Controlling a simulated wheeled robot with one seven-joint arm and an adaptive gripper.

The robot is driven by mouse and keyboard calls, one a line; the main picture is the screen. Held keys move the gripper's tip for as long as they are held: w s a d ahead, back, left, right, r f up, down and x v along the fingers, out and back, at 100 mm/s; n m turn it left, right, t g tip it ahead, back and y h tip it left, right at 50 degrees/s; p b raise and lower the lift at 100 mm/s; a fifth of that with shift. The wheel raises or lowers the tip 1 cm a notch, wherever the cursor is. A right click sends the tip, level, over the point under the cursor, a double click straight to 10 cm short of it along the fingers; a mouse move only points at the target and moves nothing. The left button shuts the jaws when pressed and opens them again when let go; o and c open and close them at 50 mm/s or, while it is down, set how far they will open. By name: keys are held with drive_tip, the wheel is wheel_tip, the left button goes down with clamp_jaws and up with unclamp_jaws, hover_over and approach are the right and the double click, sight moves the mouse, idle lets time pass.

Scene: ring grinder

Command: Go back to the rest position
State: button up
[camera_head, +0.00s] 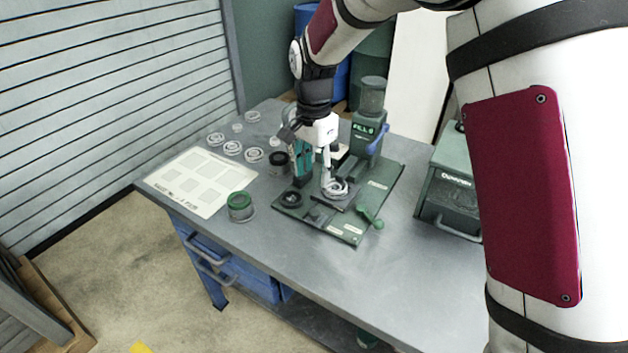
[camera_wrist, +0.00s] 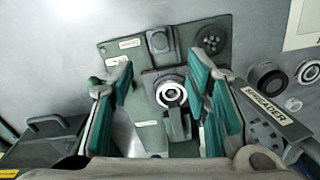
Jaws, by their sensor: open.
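My gripper (camera_wrist: 162,112) is open over the green grinder base plate (camera_wrist: 135,48), with its teal-padded fingers apart. In the wrist view a pale ring (camera_wrist: 171,95) sits on a dark square mount between and below the fingers, and I see nothing gripped. In the head view my gripper (camera_head: 315,170) hangs low over the base plate (camera_head: 345,228), close to the ring (camera_head: 337,187) on its mount. Whether a finger touches the ring or mount cannot be told. The green grinder column (camera_head: 367,125) stands just behind my gripper.
A white sheet with squares (camera_head: 200,182), a green-topped tin (camera_head: 240,207) and several loose rings (camera_head: 232,148) lie to the left. A green box (camera_head: 450,190) stands to the right. The table's front (camera_head: 330,265) is clear. A wall with slats is at left.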

drive_tip(key=shift+r, duration=0.2)
idle(0.3)
drive_tip(key=s+d+r+n+t, duration=0.2)
drive_tip(key=s+d+r+n, duration=0.2)
drive_tip(key=s+d+r, duration=0.85)
drive_tip(key=s+d+r+n+t, duration=0.1)
drive_tip(key=s+d+n, duration=0.1)
drive_tip(key=s, duration=0.6)
drive_tip(key=s+d+r+n+t, duration=0.1)
drive_tip(key=s+d+n+t, duration=0.1)
drive_tip(key=s, duration=0.6)
drive_tip(key=shift+d+r+n, duration=0.4)
drive_tip(key=shift+n, duration=0.2)
drive_tip(key=shift+s, duration=0.1)
idle(2.1)
